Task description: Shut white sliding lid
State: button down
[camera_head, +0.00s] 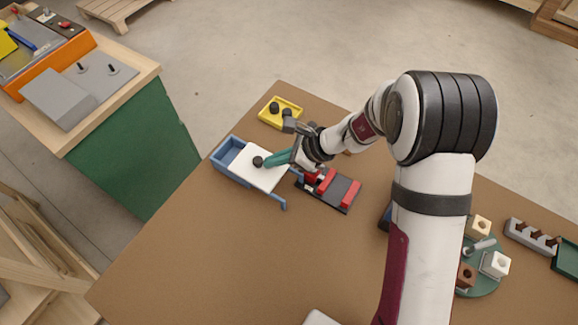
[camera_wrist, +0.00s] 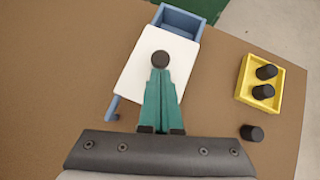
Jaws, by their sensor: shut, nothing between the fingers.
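The white sliding lid (camera_head: 255,173) lies on a blue box (camera_head: 227,152) near the table's left edge. A dark round knob (camera_head: 258,161) stands on the lid. Part of the box is uncovered at its far left end, and blue rails stick out at the near end. In the wrist view the lid (camera_wrist: 140,85) lies below the fingers and the box (camera_wrist: 183,20) is open at the top. My gripper (camera_head: 268,161) has teal fingers, shut, with their tips right at the knob (camera_wrist: 160,59). Nothing is between the fingers; I cannot tell whether the tips touch the knob.
A yellow tray (camera_head: 291,107) with black pegs stands behind the box. A black and red fixture (camera_head: 335,190) lies right of the box, under my wrist. A round green holder (camera_head: 481,283) with blocks is at the right. The front left of the table is clear.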

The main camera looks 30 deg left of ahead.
aim_at(250, 156)
jog(key=a, duration=0.7)
jog(key=shift+s+a+r, duration=0.1)
jog(key=d, duration=0.1)
jog(key=w+d, duration=0.1)
jog(key=d, duration=0.1)
jog(key=w+d+r, duration=0.1)
jog(key=d, duration=0.1)
jog(key=shift+d, duration=0.2)
jog(key=s+d+r+n+h, duration=0.2)
jog(key=s+d+r+n, duration=0.15)
jog(key=d+r, duration=1.1)
jog(key=s+d+n+t+h, duration=0.1)
jog(key=s+d+n+h, duration=0.1)
jog(key=s+d, duration=0.5)
jog(key=s+d+n+t+h, duration=0.1)
jog(key=s+d+n+h, duration=0.1)
jog(key=s+d, duration=0.4)
jog(key=d+n, duration=0.1)
jog(key=d, duration=0.4)
jog(key=shift+s+d+f+t+h, duration=0.3)
jog(key=shift+s+d+f+h, duration=0.05)
jog(key=shift+s+f+h, duration=0.05)
